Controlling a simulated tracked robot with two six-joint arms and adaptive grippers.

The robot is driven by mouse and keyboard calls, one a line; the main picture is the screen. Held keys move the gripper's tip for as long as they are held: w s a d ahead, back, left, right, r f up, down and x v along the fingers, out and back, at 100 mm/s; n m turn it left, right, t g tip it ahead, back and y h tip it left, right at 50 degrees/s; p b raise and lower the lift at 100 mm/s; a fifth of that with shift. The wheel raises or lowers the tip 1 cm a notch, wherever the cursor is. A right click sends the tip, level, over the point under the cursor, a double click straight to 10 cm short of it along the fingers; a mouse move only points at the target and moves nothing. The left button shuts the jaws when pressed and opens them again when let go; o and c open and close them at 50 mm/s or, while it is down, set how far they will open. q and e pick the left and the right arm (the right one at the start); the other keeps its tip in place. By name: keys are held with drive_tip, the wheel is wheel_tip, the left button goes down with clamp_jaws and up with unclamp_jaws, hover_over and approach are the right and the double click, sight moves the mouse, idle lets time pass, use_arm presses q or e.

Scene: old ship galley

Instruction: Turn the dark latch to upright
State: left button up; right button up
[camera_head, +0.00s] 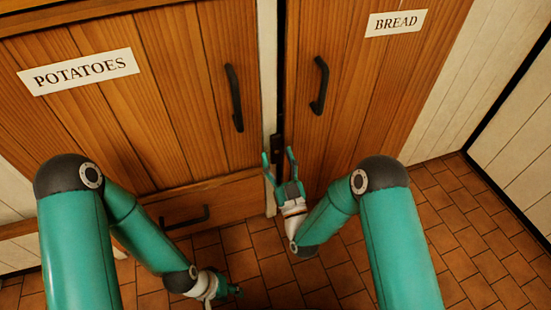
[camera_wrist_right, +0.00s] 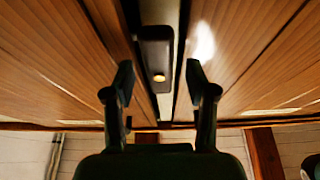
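The dark latch (camera_head: 277,149) is a small dark block at the gap between the two cabinet doors. It lies along the gap. In the right wrist view the latch (camera_wrist_right: 154,48) runs lengthwise along the gap, with a brass pin near its lower end in the picture. My right gripper (camera_head: 278,155) is open in front of the latch, fingers apart on either side of it. My left gripper (camera_head: 234,292) hangs low over the floor, small and partly dark.
The POTATOES door (camera_head: 170,100) is on the left and the BREAD door (camera_head: 385,90) on the right, both looking shut, with dark handles (camera_head: 234,98) and (camera_head: 319,86) beside the gap. A drawer (camera_head: 225,200) is below left. The tiled floor (camera_head: 460,220) is clear at right.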

drive_tip(key=shift+r, duration=0.1)
wheel_tip(320, 180, up, 10)
idle(0.6)
drive_tip(key=shift+d, duration=0.1)
